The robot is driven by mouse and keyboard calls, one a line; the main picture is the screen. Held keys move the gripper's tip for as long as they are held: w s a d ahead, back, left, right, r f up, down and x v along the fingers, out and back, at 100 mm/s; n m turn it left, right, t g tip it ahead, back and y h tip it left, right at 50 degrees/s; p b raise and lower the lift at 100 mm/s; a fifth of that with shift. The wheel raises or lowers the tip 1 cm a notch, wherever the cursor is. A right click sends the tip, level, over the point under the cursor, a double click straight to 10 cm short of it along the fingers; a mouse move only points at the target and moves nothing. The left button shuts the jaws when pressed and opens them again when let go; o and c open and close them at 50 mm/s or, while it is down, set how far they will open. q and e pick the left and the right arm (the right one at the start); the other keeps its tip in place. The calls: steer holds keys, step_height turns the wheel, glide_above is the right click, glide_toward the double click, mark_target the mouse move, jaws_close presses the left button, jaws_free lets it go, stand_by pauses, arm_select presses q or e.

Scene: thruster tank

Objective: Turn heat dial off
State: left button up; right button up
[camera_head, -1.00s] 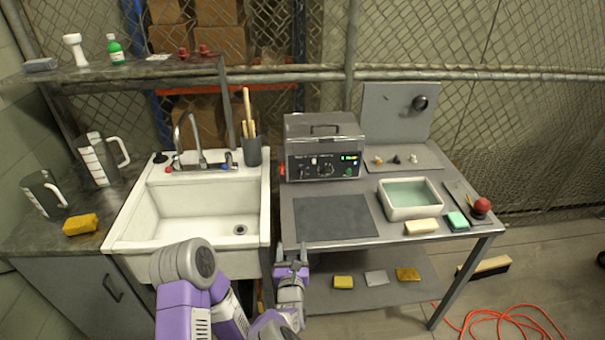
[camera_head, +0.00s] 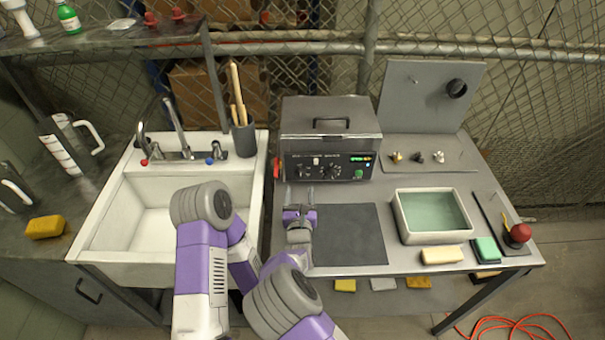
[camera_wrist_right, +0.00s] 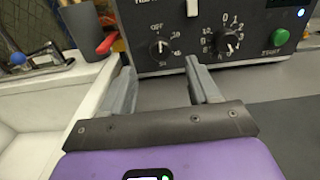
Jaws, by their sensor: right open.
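The grey tank unit (camera_head: 330,125) stands at the back of the table with a dark control panel facing me. Its left dial (camera_wrist_right: 160,47), marked OFF at one side, also shows in the head view (camera_head: 302,172). A second dial (camera_wrist_right: 228,42) with a number scale sits to its right. I cannot tell for sure which dial is labelled heat, and the pointer settings are unclear. My right gripper (camera_head: 299,207) is open and empty in front of the panel. In the right wrist view its fingers (camera_wrist_right: 158,72) point at the left dial, apart from it. My left gripper is out of view.
A white sink (camera_head: 150,205) is on the left, with a brush holder (camera_head: 243,140) by its corner. A dark mat (camera_head: 350,235) lies before the unit. A water-filled white basin (camera_head: 398,222) is on the right. A green button (camera_wrist_right: 281,37) is on the panel.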

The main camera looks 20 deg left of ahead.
mark_target(300, 176)
steer(key=shift+b+x, duration=0.5)
steer(key=shift+x, duration=2.6)
steer(key=c, duration=1)
steer(key=shift+n+p, duration=0.4)
steer(key=shift+n, duration=0.4)
steer(key=shift+c, duration=0.2)
steer(key=o, duration=1)
steer(key=shift+o, duration=0.2)
steer(key=shift+p+v, duration=0.6)
steer(key=shift+v, duration=3.2)
